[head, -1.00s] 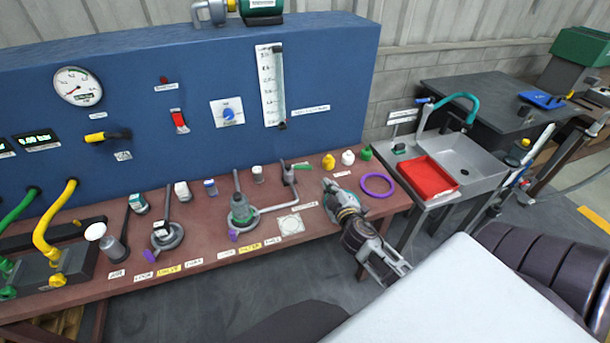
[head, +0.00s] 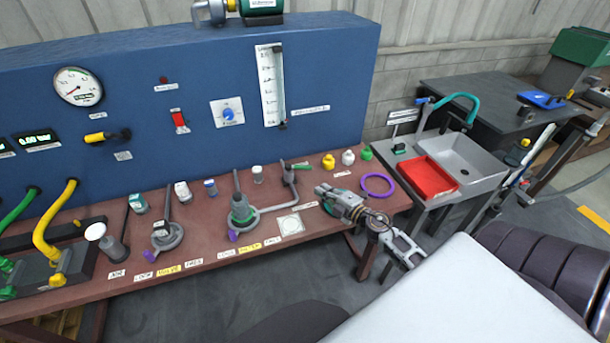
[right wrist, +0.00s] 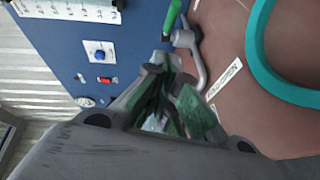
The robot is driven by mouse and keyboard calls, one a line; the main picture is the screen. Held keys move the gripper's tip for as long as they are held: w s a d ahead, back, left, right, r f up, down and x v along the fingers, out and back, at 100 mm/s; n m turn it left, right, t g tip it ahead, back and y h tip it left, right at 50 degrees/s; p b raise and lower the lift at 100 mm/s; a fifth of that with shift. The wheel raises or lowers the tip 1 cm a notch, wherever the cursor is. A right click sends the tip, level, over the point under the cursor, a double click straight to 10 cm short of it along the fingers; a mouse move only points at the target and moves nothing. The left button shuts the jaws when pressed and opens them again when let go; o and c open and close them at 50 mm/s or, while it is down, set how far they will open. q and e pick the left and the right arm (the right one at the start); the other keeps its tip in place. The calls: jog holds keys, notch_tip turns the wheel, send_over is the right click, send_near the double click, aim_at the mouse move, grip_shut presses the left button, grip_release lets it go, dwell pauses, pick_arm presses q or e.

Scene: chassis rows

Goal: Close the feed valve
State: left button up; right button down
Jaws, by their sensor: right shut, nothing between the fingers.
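A small valve with a green lever (head: 300,167) stands at the back of the brown bench, against the blue panel, on a grey pipe; I take it for the feed valve, as the labels are too small to read. The green lever (right wrist: 172,16) also shows at the top of the right wrist view, with its grey valve body (right wrist: 186,42) below. My right gripper (head: 320,191) is shut and empty, above the bench and just to the front right of the valve, apart from it in the head view. My left gripper is not in view.
A purple ring (head: 377,184) lies to the right of my right gripper, with yellow, white and green pieces (head: 347,158) behind it. A sink (head: 470,160) with a red tray (head: 430,176) is further right.

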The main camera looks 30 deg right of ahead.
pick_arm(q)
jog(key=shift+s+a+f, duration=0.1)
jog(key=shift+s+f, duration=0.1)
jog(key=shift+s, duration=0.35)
pick_arm(e)
jog(key=shift+s+f+n, duration=0.1)
jog(key=shift+f+n, duration=0.15)
jog(key=shift+n, duration=0.05)
send_near(300, 168)
jog(key=shift+w+a+p, duration=0.15)
jog(key=shift+w+a, duration=0.2)
jog(key=shift+a, duration=0.35)
jog(key=shift+w+a+p, duration=0.1)
jog(key=shift+w+a, duration=0.25)
jog(key=shift+a, duration=0.35)
jog(key=shift+w+a+p, duration=0.15)
jog(key=shift+w+a, duration=0.2)
jog(key=shift+a, duration=0.4)
pick_arm(q)
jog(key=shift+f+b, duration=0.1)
jog(key=shift+b, duration=0.4)
pick_arm(e)
jog(key=shift+w+d+f, duration=0.2)
jog(key=shift+w+d, duration=0.4)
jog(key=shift+w, duration=0.25)
jog(key=shift+w+d+f, duration=0.2)
jog(key=shift+w+d, duration=0.35)
jog(key=shift+w, duration=0.25)
